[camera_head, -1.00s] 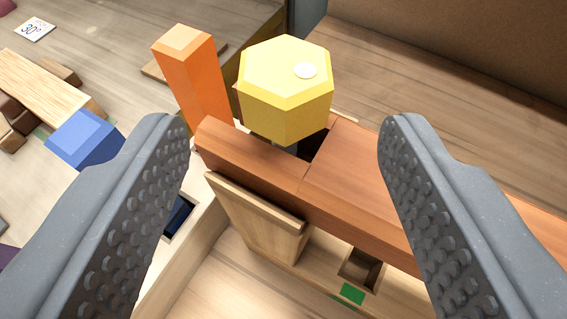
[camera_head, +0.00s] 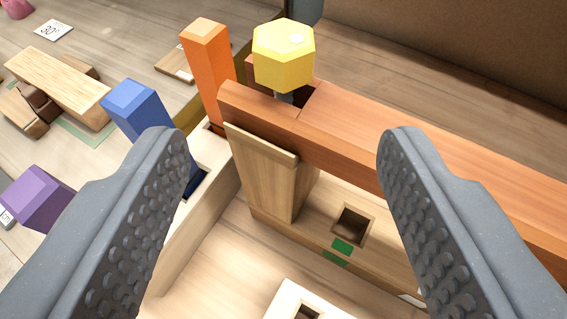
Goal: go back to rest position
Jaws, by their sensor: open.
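My gripper (camera_head: 276,225) is open and empty, with one grey studded finger at the lower left and the other at the lower right. Past the fingertips lies a reddish-brown wooden beam (camera_head: 370,125), which runs from upper left to lower right. A yellow hexagonal-headed piece (camera_head: 283,58) stands at the beam's far left end, with a grey shank below its head. A pale wooden upright (camera_head: 262,172) stands under the beam. The fingers do not appear to touch any of these.
An orange post (camera_head: 207,70), a blue post (camera_head: 137,108) and a purple piece (camera_head: 37,198) stand at the left. A pale frame (camera_head: 220,170) with square holes and green marks lies below the beam. Loose wooden blocks (camera_head: 60,85) lie at the upper left.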

